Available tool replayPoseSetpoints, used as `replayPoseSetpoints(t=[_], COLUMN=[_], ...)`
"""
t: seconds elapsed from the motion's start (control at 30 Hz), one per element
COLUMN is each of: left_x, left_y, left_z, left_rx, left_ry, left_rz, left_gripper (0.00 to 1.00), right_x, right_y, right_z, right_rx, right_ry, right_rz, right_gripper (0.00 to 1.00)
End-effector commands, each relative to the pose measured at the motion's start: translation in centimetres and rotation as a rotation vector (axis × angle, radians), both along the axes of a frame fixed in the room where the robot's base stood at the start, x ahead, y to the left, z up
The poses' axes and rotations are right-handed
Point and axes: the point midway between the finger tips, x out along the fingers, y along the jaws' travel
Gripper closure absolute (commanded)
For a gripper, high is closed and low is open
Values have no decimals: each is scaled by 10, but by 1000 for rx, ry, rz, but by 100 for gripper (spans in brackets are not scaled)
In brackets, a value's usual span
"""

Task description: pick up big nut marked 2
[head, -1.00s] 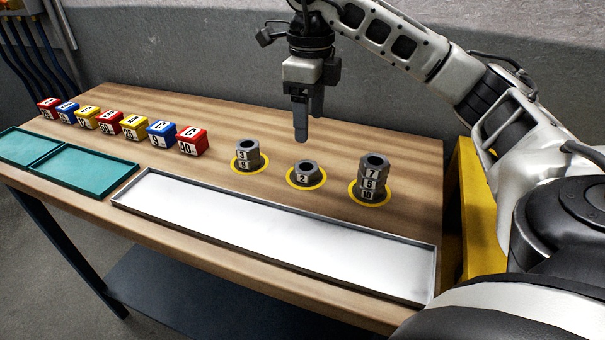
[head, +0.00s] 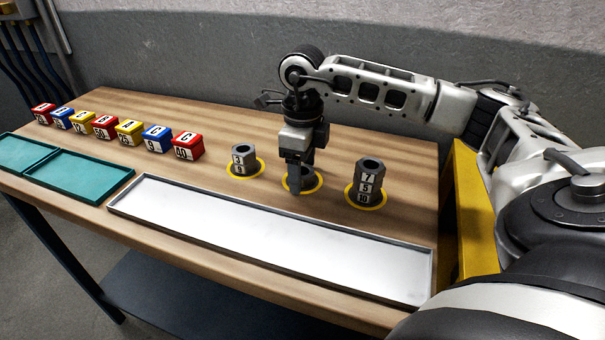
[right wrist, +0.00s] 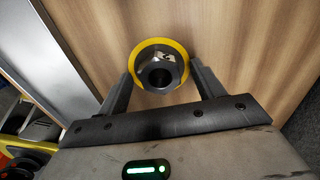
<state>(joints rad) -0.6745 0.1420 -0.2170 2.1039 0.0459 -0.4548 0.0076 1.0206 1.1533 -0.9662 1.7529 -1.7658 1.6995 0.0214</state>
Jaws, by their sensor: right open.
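The big nut marked 2 is a single dark grey hex nut on a yellow ring in the middle of the table. In the head view my right gripper (head: 299,178) is down at this nut and hides most of it. In the right wrist view the nut (right wrist: 160,74) lies between the two open fingers of my right gripper (right wrist: 160,82), with the yellow ring (right wrist: 137,59) around it. I see gaps between the fingers and the nut. My left gripper is not in view.
A nut stack (head: 243,159) stands left of my right gripper, and a taller stack marked 7, 5, 10 (head: 370,182) stands right. An empty white tray (head: 260,235) lies in front. Several coloured boxes (head: 130,133) and teal trays (head: 80,178) are at the left.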

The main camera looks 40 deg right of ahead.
Motion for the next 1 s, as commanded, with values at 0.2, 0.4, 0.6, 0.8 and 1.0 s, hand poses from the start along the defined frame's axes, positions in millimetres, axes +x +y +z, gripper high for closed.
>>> replayPoseSetpoints(t=[0.2,0.4,0.6,0.8,1.0], left_x=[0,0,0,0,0], left_y=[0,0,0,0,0], left_z=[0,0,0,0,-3], left_rx=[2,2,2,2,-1], left_ry=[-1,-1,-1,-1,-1], left_rz=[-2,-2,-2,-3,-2], left_gripper=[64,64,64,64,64], right_x=[0,0,1,1,-19], right_y=[0,0,0,0,17], right_z=[1,1,5,26,63], right_rx=[0,0,0,2,1], right_ry=[0,-1,-2,-6,-8], right_rz=[-1,-1,-1,-1,4], right_gripper=[77,87,87,87,87])
